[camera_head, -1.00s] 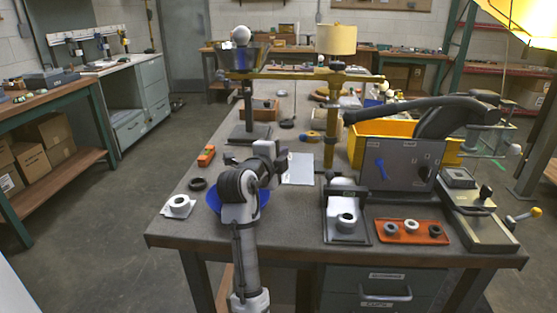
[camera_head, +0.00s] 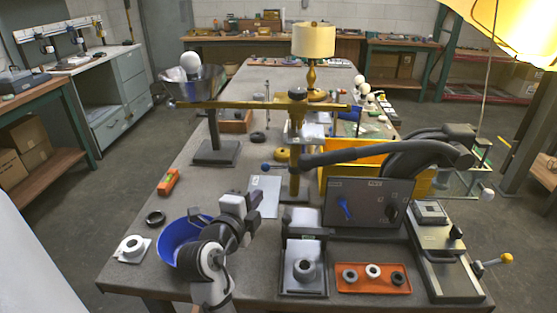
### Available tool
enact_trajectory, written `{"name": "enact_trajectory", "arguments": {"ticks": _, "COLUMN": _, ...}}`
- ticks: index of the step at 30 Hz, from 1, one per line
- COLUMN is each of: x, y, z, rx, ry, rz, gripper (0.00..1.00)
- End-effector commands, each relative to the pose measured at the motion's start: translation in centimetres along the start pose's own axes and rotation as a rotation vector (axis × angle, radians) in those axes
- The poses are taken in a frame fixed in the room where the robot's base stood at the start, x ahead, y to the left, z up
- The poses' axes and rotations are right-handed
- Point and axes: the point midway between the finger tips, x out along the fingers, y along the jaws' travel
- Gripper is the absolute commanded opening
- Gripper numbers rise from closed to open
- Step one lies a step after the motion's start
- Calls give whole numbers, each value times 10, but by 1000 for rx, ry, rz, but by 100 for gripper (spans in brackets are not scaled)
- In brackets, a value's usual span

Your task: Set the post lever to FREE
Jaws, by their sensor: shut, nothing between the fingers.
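The brass post (camera_head: 295,178) stands mid-table and carries a long horizontal brass arm (camera_head: 250,104). A small blue knob (camera_head: 266,166) shows at the left of the post, at about mid height; it looks like the end of a short lever on the post. I cannot read any FREE marking or tell the lever's setting. My gripper (camera_head: 252,203) is at the front left of the post, lower in the picture and apart from the knob. It is shut and empty, and my arm hides part of the blue bowl behind it.
A blue bowl (camera_head: 180,243) is beside my arm. A grey panel with a blue handle (camera_head: 345,208) and a thick black arm (camera_head: 385,155) stand right of the post. A yellow bin (camera_head: 352,160) is behind. A white sheet (camera_head: 265,190) lies left of the post's base.

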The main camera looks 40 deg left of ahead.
Motion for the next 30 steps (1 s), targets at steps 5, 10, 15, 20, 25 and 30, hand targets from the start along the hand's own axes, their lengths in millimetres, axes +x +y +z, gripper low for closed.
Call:
{"name": "enact_trajectory", "arguments": {"ticks": 5, "x": 21, "y": -1, "z": -1, "rx": -1, "ry": 4, "rz": 3, "gripper": 0}}
{"name": "enact_trajectory", "arguments": {"ticks": 10, "x": 56, "y": -3, "z": -2, "rx": -1, "ry": 5, "rz": 3, "gripper": 0}}
{"name": "enact_trajectory", "arguments": {"ticks": 15, "x": 94, "y": -3, "z": -2, "rx": -2, "ry": 4, "rz": 3, "gripper": 0}}
{"name": "enact_trajectory", "arguments": {"ticks": 20, "x": 112, "y": -2, "z": 13, "rx": -3, "ry": 0, "rz": 2, "gripper": 0}}
{"name": "enact_trajectory", "arguments": {"ticks": 25, "x": 123, "y": -1, "z": 24, "rx": -1, "ry": 0, "rz": 0, "gripper": 0}}
{"name": "enact_trajectory", "arguments": {"ticks": 30, "x": 127, "y": 1, "z": 28, "rx": -1, "ry": 1, "rz": 1, "gripper": 0}}
